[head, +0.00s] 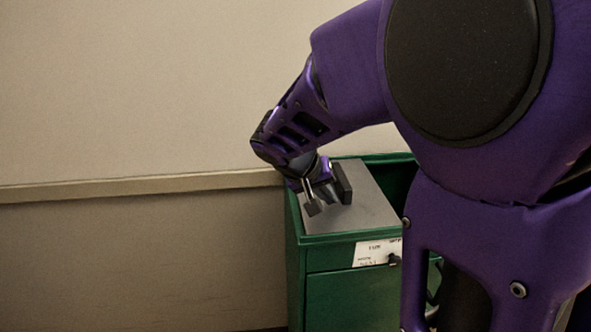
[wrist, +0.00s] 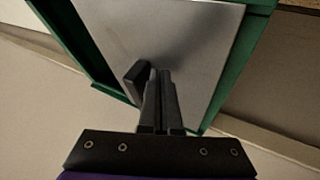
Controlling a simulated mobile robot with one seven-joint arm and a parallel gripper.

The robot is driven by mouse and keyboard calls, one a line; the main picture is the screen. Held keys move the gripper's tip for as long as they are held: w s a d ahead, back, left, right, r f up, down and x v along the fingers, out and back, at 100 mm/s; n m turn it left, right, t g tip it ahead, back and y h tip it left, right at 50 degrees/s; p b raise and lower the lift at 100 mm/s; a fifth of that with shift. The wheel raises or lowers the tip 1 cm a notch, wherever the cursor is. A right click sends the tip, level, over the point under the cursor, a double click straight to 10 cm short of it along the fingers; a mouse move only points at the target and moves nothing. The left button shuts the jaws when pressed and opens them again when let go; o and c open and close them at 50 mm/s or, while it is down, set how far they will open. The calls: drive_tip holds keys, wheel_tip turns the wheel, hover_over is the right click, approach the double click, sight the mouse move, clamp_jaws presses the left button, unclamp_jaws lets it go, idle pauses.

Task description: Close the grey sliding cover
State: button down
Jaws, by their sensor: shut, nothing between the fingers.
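The grey sliding cover (head: 365,205) is a flat panel on top of a green cabinet (head: 345,300). It lies over the left part of the top, and a dark gap shows to its right in the head view. In the wrist view the cover (wrist: 190,40) lies between green rims. A small dark handle block (wrist: 136,78) stands on it. My gripper (wrist: 158,76) is shut and empty, its fingers together right beside the handle; I cannot tell whether they touch. In the head view my gripper (head: 325,200) is low over the cover, partly hidden by my wrist.
A pale wall with a rail (head: 140,188) runs behind and left of the cabinet. My arm hides the cabinet's right side.

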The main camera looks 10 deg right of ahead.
idle(0.3)
drive_tip(key=d+b, duration=0.2)
drive_tip(key=d, duration=1.7)
drive_tip(key=shift+r, duration=0.1)
